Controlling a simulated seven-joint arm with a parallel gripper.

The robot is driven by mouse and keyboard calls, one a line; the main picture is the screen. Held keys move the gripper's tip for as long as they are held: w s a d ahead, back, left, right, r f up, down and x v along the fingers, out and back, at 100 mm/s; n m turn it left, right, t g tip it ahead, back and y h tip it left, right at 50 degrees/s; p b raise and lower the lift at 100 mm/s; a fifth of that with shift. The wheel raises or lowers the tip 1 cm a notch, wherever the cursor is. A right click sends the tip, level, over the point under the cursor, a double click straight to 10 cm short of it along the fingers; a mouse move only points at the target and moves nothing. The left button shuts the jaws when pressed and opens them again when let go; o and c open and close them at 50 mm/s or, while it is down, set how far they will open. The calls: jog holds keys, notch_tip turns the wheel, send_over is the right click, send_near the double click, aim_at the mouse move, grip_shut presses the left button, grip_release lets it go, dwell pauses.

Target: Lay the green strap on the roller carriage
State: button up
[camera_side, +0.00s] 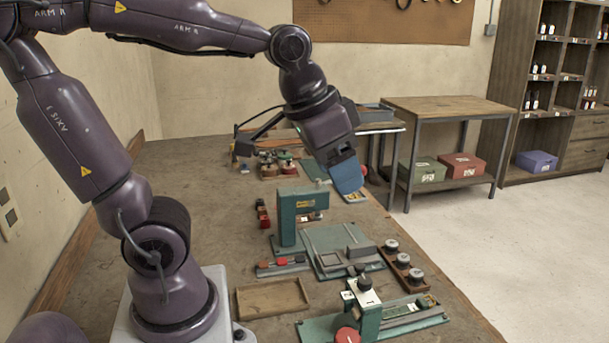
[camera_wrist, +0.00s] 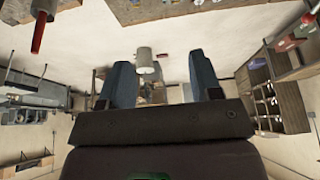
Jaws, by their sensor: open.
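My gripper (camera_side: 348,182) is raised above the far right part of the bench, tilted down to the right. In the wrist view its two blue-grey fingers (camera_wrist: 161,85) stand apart with nothing held between them. A green machine with an upright head (camera_side: 291,222) stands mid-bench, and a green base plate (camera_side: 325,240) with grey blocks lies in front of it. I cannot tell for sure which part is the roller carriage. A brown block with several round metal-topped pieces (camera_side: 404,266) lies to the right of the plate. I cannot make out the green strap with certainty.
A shallow wooden tray (camera_side: 272,312) lies at the near left. A second green device (camera_side: 368,310) with a red knob stands at the near edge. Several spools (camera_side: 280,163) stand at the back. A side table (camera_side: 447,107) and shelves are beyond the bench.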

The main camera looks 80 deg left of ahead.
jog(key=shift+t, duration=0.4)
jog(key=s, duration=0.4)
jog(key=shift+s+d+f, duration=0.2)
jog(key=shift+s+f, duration=0.2)
